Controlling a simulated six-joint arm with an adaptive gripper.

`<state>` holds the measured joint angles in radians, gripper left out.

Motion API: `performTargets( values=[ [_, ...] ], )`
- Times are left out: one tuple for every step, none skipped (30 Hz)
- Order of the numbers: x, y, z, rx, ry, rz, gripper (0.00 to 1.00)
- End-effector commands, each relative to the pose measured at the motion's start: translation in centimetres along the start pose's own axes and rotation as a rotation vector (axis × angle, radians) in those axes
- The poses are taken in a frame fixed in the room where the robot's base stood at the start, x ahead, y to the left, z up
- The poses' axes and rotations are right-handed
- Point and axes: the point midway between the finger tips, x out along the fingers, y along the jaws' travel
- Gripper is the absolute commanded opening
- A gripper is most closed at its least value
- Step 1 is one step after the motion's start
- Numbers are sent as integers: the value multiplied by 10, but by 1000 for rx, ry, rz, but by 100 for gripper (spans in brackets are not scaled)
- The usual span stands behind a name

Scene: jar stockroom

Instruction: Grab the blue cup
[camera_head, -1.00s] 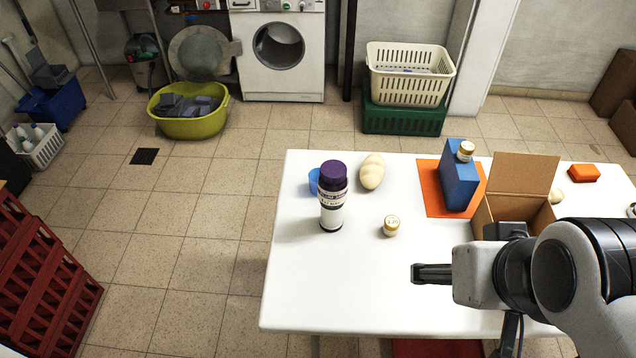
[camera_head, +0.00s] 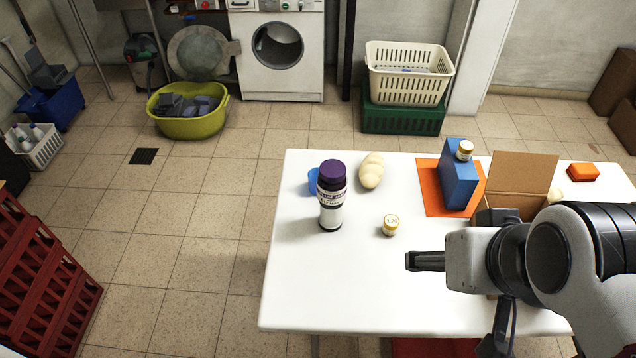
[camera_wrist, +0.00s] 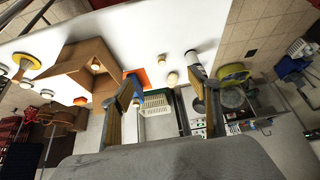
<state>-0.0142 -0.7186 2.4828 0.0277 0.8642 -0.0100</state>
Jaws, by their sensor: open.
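The blue cup (camera_head: 313,181) stands on the white table (camera_head: 345,285) near its left back edge. It is mostly hidden behind a white bottle with a purple lid (camera_head: 331,197); only a strip of its left side shows. My gripper (camera_head: 411,261) is over the front middle of the table, pointing left, apart from the cup and to its right and front. In the wrist view my gripper (camera_wrist: 165,92) has its two fingers spread wide with nothing between them. I cannot make out the cup in the wrist view.
A small jar with a pale lid (camera_head: 391,225) stands right of the bottle. A bread-like lump (camera_head: 371,171) lies behind. To the right are an orange mat (camera_head: 430,190), a blue block (camera_head: 460,187) with a jar on top, an open cardboard box (camera_head: 522,183) and an orange block (camera_head: 583,172).

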Motion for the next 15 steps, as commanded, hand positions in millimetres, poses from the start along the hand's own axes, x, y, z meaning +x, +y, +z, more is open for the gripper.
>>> performTargets(
  values=[
    [2,-4,-7,-3,7,-13,61],
    [3,-8,-12,-3,14,-23,61],
    [5,-12,-20,-4,23,-36,61],
    [6,-16,-26,-5,32,-47,61],
    [7,-20,-33,-5,40,-59,61],
    [10,-25,-42,-7,53,-74,61],
    [11,-30,-50,-6,62,-86,61],
    [13,-34,-57,-7,73,-98,61],
    [15,-41,-67,-5,87,-115,61],
    [17,-45,-74,-4,96,-126,61],
    [18,-50,-82,-2,108,-138,61],
    [21,-56,-92,-1,121,-152,61],
    [23,-60,-99,1,131,-164,61],
    [25,-65,-107,3,141,-174,61],
    [27,-71,-116,8,155,-187,61]
  ],
)
